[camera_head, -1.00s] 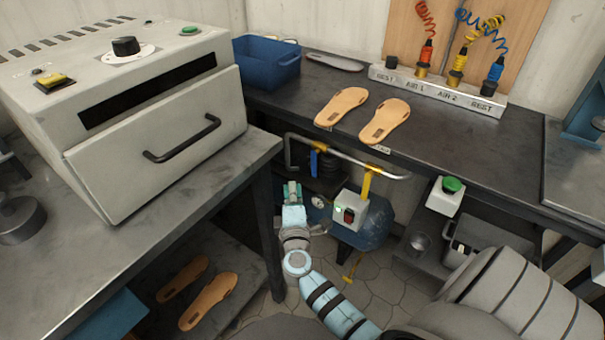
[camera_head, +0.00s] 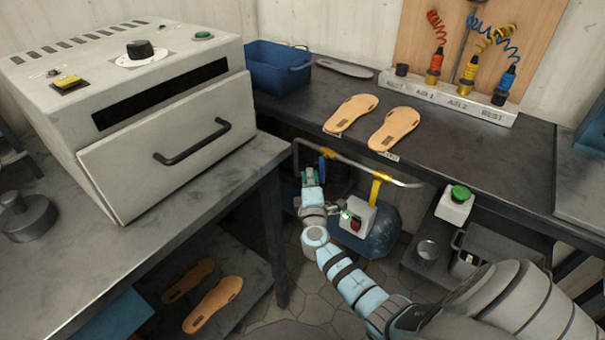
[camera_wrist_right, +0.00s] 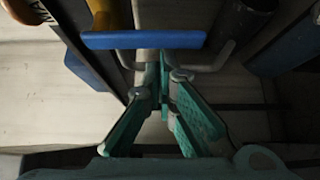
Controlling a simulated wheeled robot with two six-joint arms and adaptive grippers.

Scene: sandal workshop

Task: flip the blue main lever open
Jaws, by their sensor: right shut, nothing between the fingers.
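The blue main lever (camera_head: 327,153) shows in the head view as a small blue piece at the grey pipe (camera_head: 350,166) under the back bench. In the right wrist view the blue lever (camera_wrist_right: 143,39) is a bar lying across the upper middle. My right gripper (camera_head: 309,173) is just below and left of the lever in the head view. In the right wrist view its green fingers (camera_wrist_right: 165,78) are together with nothing between them, their tips close to the bar. I cannot tell whether they touch it. My left gripper is not in view.
A blue compressor tank (camera_head: 384,232) with a switch box (camera_head: 357,217) sits right of my right gripper. The back bench (camera_head: 470,150) overhangs the pipe. The oven bench (camera_head: 215,190) stands at left. A yellow fitting (camera_head: 376,187) hangs from the pipe.

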